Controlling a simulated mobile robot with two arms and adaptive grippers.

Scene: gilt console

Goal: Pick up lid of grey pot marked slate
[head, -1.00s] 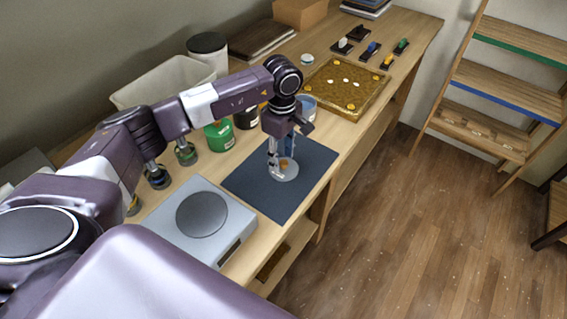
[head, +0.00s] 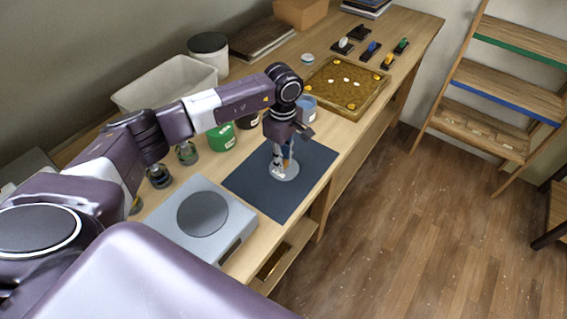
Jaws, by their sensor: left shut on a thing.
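A pale grey disc-shaped lid (head: 291,172) is over the dark mat (head: 250,185), at my left gripper (head: 281,165). My left gripper points down and is shut on the lid near its middle; the fingers hide the part they grip. I cannot tell whether the lid touches the mat or is just above it. A blue-grey pot (head: 308,106) stands behind the mat, partly hidden by my left wrist. No slate marking is readable on it. My right gripper is not in view.
A green pot (head: 222,138) and a dark pot stand behind my left forearm. A grey scale (head: 216,238) is left of the mat. A gilt-coloured tray (head: 345,88) lies beyond it. A pale bin (head: 160,85) is at the back. The mat's right part is clear.

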